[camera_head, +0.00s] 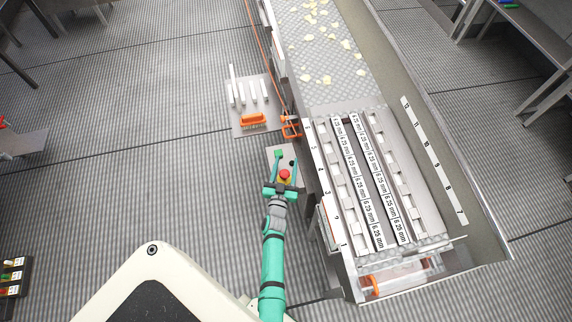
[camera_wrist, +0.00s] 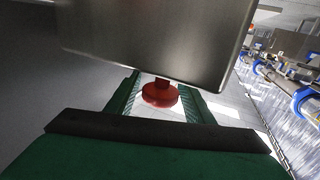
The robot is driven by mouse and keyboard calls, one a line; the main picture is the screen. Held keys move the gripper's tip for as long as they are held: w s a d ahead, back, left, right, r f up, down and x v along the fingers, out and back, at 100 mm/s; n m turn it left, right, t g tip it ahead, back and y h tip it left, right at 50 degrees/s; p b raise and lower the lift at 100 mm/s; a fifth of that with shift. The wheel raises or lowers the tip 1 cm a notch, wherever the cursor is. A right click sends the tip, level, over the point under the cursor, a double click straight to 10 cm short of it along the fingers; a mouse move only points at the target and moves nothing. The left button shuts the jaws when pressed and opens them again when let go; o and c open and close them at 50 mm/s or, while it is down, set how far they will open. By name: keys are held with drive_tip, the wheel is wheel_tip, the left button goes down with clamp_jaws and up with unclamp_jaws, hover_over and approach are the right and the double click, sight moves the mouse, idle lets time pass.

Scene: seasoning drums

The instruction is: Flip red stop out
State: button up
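The red stop (camera_head: 285,175) is a round red button on a small pale panel (camera_head: 276,153) at the left side of the machine. In the wrist view the red stop (camera_wrist: 160,94) shows as a red disc on a narrower red neck. My gripper (camera_head: 286,160) is open, with its green fingers on either side of the red stop. In the wrist view the fingers of my gripper (camera_wrist: 163,88) are spread wide, with the stop between them. I cannot tell whether either finger touches it. A grey metal block hides the area above the stop in the wrist view.
The machine's slotted bed (camera_head: 385,180), with numbered strips, stands right of my arm. An orange handle (camera_head: 291,127) sits just beyond the panel. A grey board (camera_head: 252,105) with white bars and an orange piece lies at upper left.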

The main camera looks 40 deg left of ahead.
drive_tip(key=v, duration=1)
drive_tip(key=shift+s+d, duration=0.15)
drive_tip(key=shift+s, duration=0.15)
idle(0.4)
drive_tip(key=s+d+r+m+h, duration=0.25)
drive_tip(key=s+d, duration=0.45)
drive_tip(key=d, duration=0.4)
drive_tip(key=s+d+r+m+h, duration=0.1)
drive_tip(key=s+d+r+h, duration=0.1)
drive_tip(key=s+d+r, duration=0.6)
drive_tip(key=s+d+r+m+h, duration=0.2)
drive_tip(key=s+d+r, duration=0.5)
drive_tip(key=r, duration=0.6)
drive_tip(key=d+h, duration=0.1)
drive_tip(key=d, duration=0.1)
drive_tip(key=shift+s+d+g+h, duration=0.25)
drive_tip(key=shift+s+g+h, duration=0.05)
drive_tip(key=shift+s+h, duration=0.1)
